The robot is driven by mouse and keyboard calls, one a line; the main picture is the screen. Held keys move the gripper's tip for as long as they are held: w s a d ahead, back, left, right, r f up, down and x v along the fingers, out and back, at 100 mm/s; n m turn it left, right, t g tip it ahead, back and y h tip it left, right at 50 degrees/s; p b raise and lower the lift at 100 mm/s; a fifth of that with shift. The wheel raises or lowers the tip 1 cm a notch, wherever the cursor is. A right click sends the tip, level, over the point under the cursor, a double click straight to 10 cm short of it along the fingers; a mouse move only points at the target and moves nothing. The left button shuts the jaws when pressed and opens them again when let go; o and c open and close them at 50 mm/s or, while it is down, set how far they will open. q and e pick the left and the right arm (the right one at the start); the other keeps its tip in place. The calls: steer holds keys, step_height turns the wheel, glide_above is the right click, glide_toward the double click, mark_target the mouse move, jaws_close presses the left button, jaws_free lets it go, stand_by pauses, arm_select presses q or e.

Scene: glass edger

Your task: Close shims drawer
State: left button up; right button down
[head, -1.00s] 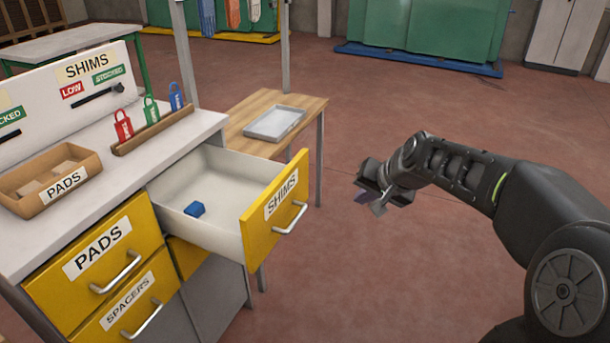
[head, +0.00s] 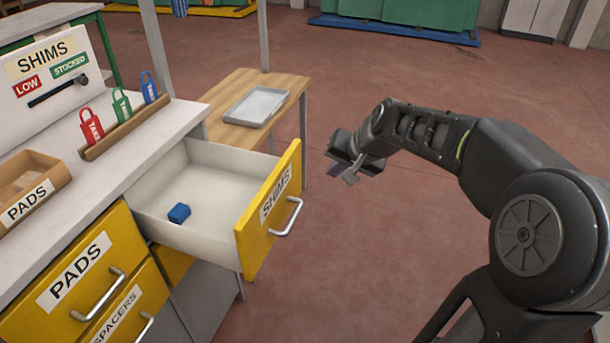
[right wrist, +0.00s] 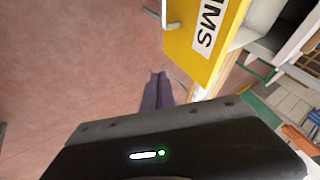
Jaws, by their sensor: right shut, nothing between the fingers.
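The shims drawer (head: 268,212) is pulled well out of the cabinet. It has a yellow front with a SHIMS label and a silver handle (head: 289,217). A small blue block (head: 179,212) lies on its white floor. My right gripper (head: 345,171) is shut and empty, in the air to the right of the drawer front and apart from it. In the right wrist view the shut fingers (right wrist: 157,90) point over the floor, and the drawer's yellow front (right wrist: 203,40) shows just right of them. My left gripper is not in view.
The PADS drawer (head: 75,275) and SPACERS drawer (head: 125,315) look shut at the lower left. The white worktop (head: 150,140) carries a PADS box (head: 30,190) and several padlock-shaped tags. A wooden table with a grey tray (head: 256,106) stands behind the drawer. Open floor lies to the right.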

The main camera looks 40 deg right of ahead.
glide_toward(299, 181)
step_height(299, 181, down, 4)
steer(key=d, duration=0.2)
steer(key=shift+w+a+p, duration=0.25)
steer(key=shift+w+a, duration=0.2)
steer(key=shift+w, duration=0.25)
steer(key=shift+w+a+p, duration=0.25)
steer(key=shift+w+a, duration=0.2)
steer(key=shift+w, duration=0.2)
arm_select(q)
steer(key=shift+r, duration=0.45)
